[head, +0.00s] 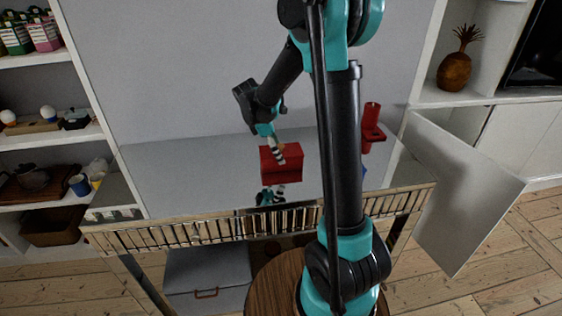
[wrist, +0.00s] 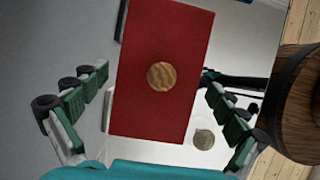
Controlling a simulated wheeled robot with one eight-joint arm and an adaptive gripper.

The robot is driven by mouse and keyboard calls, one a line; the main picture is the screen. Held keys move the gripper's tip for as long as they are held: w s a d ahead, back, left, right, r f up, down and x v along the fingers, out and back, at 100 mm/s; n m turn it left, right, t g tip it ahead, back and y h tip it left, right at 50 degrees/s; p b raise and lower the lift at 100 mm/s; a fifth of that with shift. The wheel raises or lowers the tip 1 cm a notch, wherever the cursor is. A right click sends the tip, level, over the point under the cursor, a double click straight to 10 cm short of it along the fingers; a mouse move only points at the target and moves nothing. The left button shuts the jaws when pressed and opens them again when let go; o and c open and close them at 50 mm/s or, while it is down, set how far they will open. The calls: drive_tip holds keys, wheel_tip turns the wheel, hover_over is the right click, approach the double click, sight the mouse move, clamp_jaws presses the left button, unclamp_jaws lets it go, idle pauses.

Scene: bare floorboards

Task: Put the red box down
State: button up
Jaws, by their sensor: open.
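The red box (head: 281,155) appears to rest on the glossy table, with its reflection below it. In the wrist view the red box (wrist: 160,35) fills the middle, with a round wood-coloured disc (wrist: 161,76) on its face. My gripper (head: 277,148) is at the box in the head view. In the wrist view my gripper (wrist: 153,80) is open, with one finger on each side of the box and visible gaps between them.
The mirror-like table (head: 190,180) has clear room left of the box. Another red object (head: 371,125) stands to the right, beyond my arm. Shelves (head: 50,140) stand at the left, and a white cabinet door (head: 465,190) stands open at the right.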

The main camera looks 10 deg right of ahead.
drive_tip(key=shift+x, duration=1.3)
drive_tip(key=shift+c, duration=0.6)
drive_tip(key=c, duration=1.2)
drive_tip(key=shift+r, duration=0.1)
drive_tip(key=shift+c, duration=0.2)
